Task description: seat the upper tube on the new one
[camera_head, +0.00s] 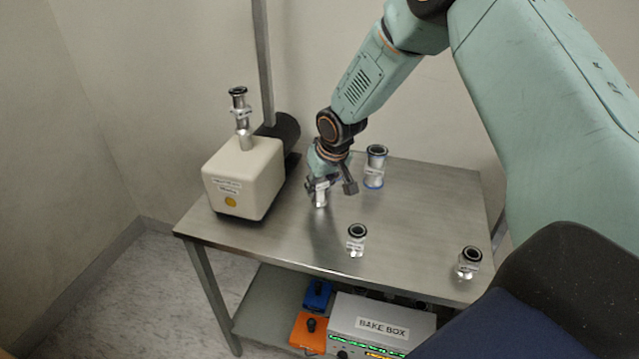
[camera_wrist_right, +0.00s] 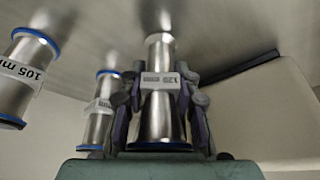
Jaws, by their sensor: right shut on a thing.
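My right gripper (camera_head: 330,189) is low over the metal table, right of the beige pump box (camera_head: 243,178). In the right wrist view its fingers (camera_wrist_right: 160,100) are shut around a silver tube (camera_wrist_right: 161,120) with a blue end ring and an upside-down label that seems to read 120. The gripper partly hides this tube in the head view; I cannot tell whether it touches the table. Which tube is the upper or the new one is not clear. My left gripper is not in view.
A blue-ringed tube (camera_head: 375,167) stands just right of my gripper. Shorter tubes stand at the table's front (camera_head: 357,240) and right corner (camera_head: 469,262). A metal post (camera_head: 263,60) rises behind the box. The shelf below holds the bake box (camera_head: 380,326).

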